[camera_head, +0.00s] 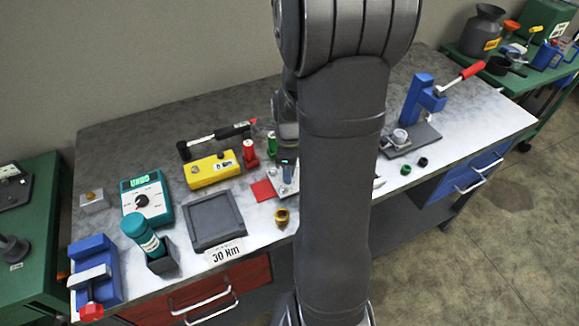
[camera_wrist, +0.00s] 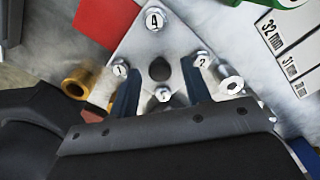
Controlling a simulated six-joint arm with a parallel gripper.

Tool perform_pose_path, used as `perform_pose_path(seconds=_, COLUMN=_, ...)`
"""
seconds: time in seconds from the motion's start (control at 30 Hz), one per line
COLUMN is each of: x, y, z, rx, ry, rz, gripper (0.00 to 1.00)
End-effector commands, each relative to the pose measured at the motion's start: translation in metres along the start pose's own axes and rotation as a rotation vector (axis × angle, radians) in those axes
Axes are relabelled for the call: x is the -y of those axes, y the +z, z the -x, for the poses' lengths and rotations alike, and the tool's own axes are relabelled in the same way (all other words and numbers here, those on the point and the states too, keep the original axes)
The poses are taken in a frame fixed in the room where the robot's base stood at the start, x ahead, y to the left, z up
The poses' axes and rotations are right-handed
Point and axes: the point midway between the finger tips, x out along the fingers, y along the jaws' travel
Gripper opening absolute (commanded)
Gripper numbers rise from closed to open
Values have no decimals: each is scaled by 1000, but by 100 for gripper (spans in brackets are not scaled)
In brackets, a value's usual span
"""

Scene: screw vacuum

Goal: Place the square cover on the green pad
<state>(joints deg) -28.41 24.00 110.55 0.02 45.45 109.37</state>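A square silver metal plate (camera_wrist: 160,48), likely the square cover, has a dark round hole in its middle and several numbered screws on it. In the head view only part of the plate (camera_head: 289,172) shows beside my arm. My gripper (camera_wrist: 158,90) is over the plate, its two dark blue fingers apart on either side of the hole area. It looks open, with nothing clearly held between the fingers. Whether the fingertips touch the plate cannot be told. A red pad (camera_head: 263,190) lies to the left of the plate; it also shows in the wrist view (camera_wrist: 105,20).
A brass socket (camera_head: 282,217) lies near the plate's front. A dark square tray (camera_head: 214,219), a yellow box (camera_head: 212,169), and red (camera_head: 249,153) and green (camera_head: 271,145) handles stand close by. A blue press (camera_head: 422,100) is at the right. My arm hides the bench's middle.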

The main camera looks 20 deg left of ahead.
Motion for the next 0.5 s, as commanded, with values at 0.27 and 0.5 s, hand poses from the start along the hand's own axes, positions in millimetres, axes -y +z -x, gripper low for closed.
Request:
perform_pose_path(seconds=0.27, x=1, y=0, z=16, rx=1, ry=-4, rz=0, gripper=44)
perform_pose_path(seconds=0.5, x=1, y=0, z=64, rx=2, ry=-6, rz=0, gripper=44)
